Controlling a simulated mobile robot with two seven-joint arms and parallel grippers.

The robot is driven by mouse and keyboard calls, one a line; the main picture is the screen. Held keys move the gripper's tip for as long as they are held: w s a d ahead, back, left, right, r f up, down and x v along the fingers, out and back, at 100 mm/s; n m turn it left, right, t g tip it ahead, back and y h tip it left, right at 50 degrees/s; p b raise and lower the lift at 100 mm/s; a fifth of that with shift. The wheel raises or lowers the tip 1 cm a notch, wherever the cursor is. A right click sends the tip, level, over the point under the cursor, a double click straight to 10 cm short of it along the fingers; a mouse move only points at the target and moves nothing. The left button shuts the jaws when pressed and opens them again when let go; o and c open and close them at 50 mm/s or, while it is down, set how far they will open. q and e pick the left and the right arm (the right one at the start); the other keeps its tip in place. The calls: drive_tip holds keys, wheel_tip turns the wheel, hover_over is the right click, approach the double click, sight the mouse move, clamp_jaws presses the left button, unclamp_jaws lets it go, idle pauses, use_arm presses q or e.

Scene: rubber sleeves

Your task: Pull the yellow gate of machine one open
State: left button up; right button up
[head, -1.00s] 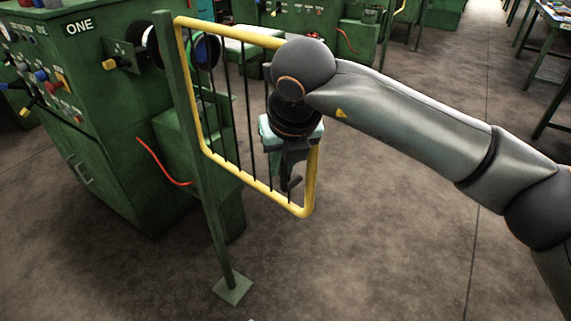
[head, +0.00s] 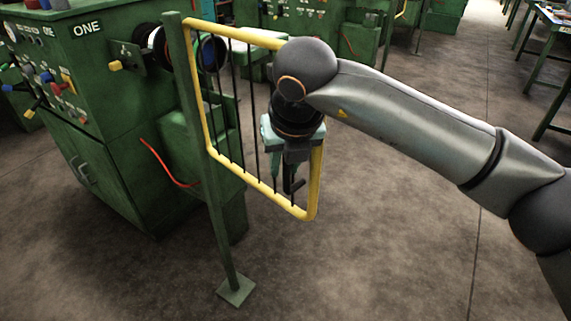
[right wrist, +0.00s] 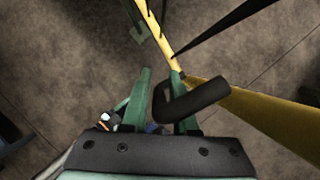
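The yellow gate (head: 264,188) of machine one (head: 115,130) hangs from a green post and stands out from the machine's front, with thin dark bars inside its frame. My right gripper (head: 281,178) is at the gate's free end, fingers pointing down. A black bent handle (head: 296,186) sits at its fingertips. In the right wrist view, the handle (right wrist: 195,100) crosses in front of one green finger of my right gripper (right wrist: 161,78), with part of it between the fingers. I cannot tell whether they press on it. My left gripper is out of view.
The green post (head: 205,160) stands on a floor plate (head: 235,291). A red cable (head: 168,165) hangs at the machine's side. Other green machines (head: 350,30) stand behind, and a table (head: 555,40) is at far right. The floor right of the gate is clear.

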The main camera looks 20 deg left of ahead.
drive_tip(key=v, duration=1.2)
drive_tip(key=shift+r, duration=0.25)
drive_tip(key=shift+s, duration=0.1)
